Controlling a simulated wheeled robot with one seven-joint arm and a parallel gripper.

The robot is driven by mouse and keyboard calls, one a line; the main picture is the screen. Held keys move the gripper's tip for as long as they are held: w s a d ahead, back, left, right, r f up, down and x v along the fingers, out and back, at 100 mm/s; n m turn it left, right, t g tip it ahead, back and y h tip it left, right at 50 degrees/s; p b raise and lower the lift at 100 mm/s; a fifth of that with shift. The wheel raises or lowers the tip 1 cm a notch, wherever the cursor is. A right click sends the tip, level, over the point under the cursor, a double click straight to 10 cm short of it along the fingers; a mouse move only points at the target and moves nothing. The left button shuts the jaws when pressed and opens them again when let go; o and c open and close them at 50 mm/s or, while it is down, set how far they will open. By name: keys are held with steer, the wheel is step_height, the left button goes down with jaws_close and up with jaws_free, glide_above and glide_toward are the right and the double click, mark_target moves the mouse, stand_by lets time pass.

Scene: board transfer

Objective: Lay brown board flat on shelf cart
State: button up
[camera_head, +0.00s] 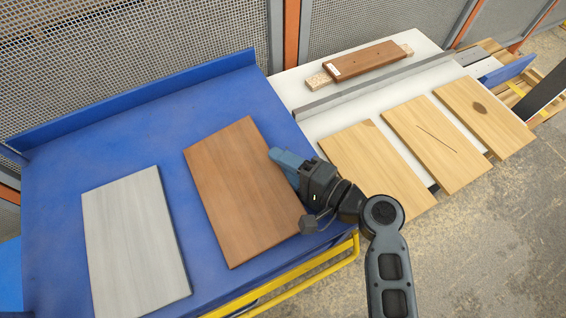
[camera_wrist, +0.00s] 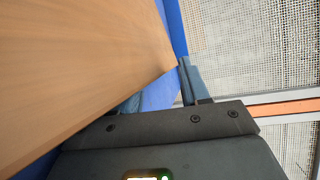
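The brown board (camera_head: 243,190) lies on the blue surface of a cart, to the right of a grey board. In the wrist view the brown board (camera_wrist: 75,70) fills the left side, with one corner close to my fingers. My gripper (camera_head: 285,158) is at the board's right long edge, low over the cart. In the wrist view my gripper (camera_wrist: 160,92) has its fingers apart, with blue surface showing between them. The board partly hides the left finger; the right finger stands beside the corner. I see no clear grip. No separate shelf cart can be made out with certainty.
The grey board (camera_head: 137,240) lies on the blue cart (camera_head: 50,190). A white table (camera_head: 330,110) at right holds several light wood boards, a metal rail (camera_head: 375,85) and a reddish-brown plank (camera_head: 367,60). Mesh fencing (camera_head: 130,40) stands behind. Bare floor (camera_head: 500,240) is at lower right.

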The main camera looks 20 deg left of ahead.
steer(key=shift+s+d+r+g+h+p, duration=0.15)
steer(key=shift+h+p, duration=0.5)
steer(key=shift+p, duration=0.95)
steer(key=shift+w+f+g+h+p, duration=0.15)
steer(key=shift+h+p, duration=0.5)
steer(key=shift+p, duration=0.95)
steer(key=shift+s, duration=0.1)
steer(key=h, duration=0.2)
steer(key=r+g+h, duration=0.1)
steer(key=h, duration=0.2)
steer(key=shift+d+h, duration=0.2)
steer(key=shift+h, duration=0.1)
steer(key=shift+d+g+h, duration=0.2)
steer(key=shift+g+h, duration=0.1)
steer(key=shift+h, duration=0.7)
steer(key=shift+s+d+r, duration=0.2)
steer(key=shift+d+r, duration=0.1)
steer(key=shift+d, duration=0.45)
steer(key=shift+s+d+r, duration=0.2)
steer(key=shift+d+r, duration=0.05)
steer(key=shift+d, duration=0.45)
steer(key=o, duration=0.6)
steer(key=shift+c, duration=0.2)
